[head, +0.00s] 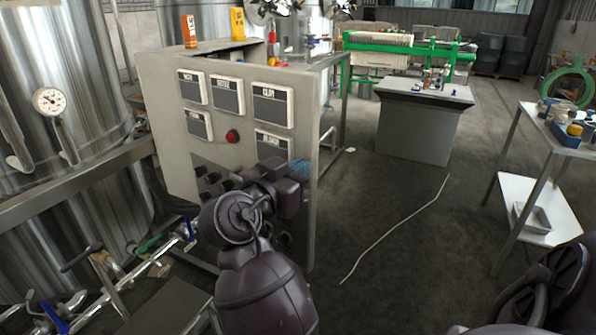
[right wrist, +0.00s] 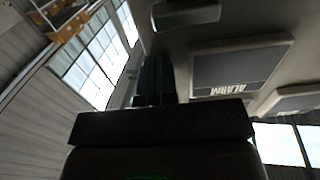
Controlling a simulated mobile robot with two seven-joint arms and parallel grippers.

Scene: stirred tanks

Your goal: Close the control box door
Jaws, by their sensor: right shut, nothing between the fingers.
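The grey control box (head: 152,110) stands left of centre in the head view. Its front panel (head: 232,108), which looks like the door, carries several dark labelled displays and a red button (head: 232,136). I cannot tell how far the door stands from its frame. My right gripper (head: 301,168) is at the panel's lower right, near its right edge, and my wrist hides part of the panel. In the right wrist view the shut, empty fingers (right wrist: 155,78) are close beside the panel face with the ALARM display (right wrist: 237,70); contact is unclear. My left gripper is not in view.
Steel tanks (head: 60,150) and pipes with valves (head: 150,243) crowd the left. A grey pedestal (head: 415,130) and a green-framed machine (head: 400,48) stand behind. A white shelf table (head: 535,205) is at the right. Floor between is clear except for a thin pale line (head: 395,232).

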